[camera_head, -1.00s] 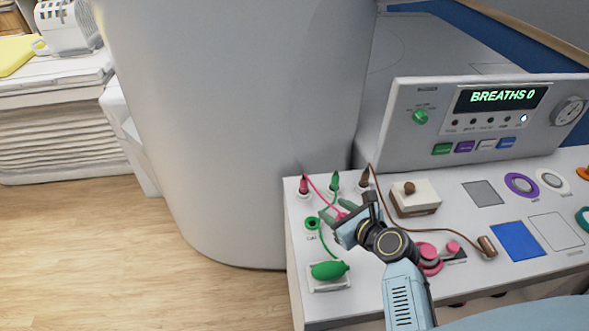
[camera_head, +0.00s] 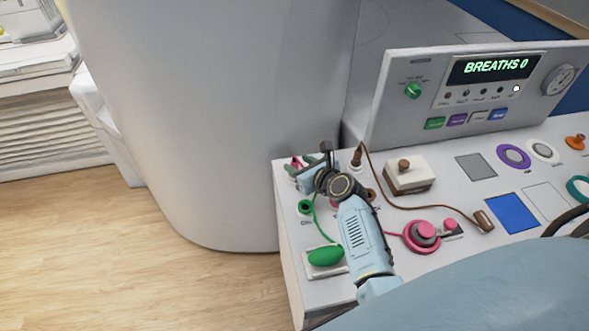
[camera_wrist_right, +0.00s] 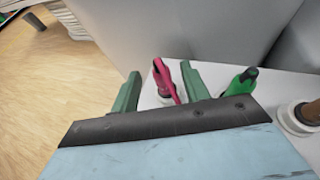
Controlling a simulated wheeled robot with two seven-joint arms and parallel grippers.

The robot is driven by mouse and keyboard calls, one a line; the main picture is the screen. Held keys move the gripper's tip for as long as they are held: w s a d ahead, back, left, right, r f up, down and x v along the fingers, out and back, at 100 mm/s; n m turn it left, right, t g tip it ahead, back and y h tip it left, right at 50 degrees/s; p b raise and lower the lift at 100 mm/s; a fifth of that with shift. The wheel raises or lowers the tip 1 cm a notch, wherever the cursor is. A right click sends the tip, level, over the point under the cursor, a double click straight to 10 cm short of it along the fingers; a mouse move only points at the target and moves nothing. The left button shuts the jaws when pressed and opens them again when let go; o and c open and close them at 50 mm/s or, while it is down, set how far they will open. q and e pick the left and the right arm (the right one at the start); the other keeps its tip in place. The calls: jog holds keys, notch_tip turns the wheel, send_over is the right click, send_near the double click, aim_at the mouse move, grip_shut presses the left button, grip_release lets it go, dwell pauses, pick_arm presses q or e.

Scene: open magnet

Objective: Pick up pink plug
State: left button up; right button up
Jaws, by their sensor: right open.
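The pink plug (camera_wrist_right: 162,76) stands upright in a white socket at the back left of the console and lies between the two green fingers of my right gripper (camera_wrist_right: 160,88) in the right wrist view. The fingers are open, with a gap to the plug on the left side and the pink cord running close to the right finger. In the head view the right gripper (camera_head: 312,166) covers most of the plug, and only a bit of pink (camera_head: 295,162) shows beside it. My left gripper is in neither view.
The green plug (camera_wrist_right: 241,82) stands just right of the fingers, and the brown plug (camera_head: 357,156) is farther right with its cord across the console. A green bulb (camera_head: 325,256) and a pink round base (camera_head: 422,236) lie nearer. The large grey cylinder (camera_head: 210,120) rises behind the plugs.

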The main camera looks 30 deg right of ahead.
jog(key=shift+x, duration=1.2)
jog(key=shift+w+f+b, duration=0.15)
jog(key=shift+w+b, duration=0.1)
jog(key=shift+b, duration=0.05)
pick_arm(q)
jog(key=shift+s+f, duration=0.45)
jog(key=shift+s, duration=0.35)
pick_arm(e)
grip_shut()
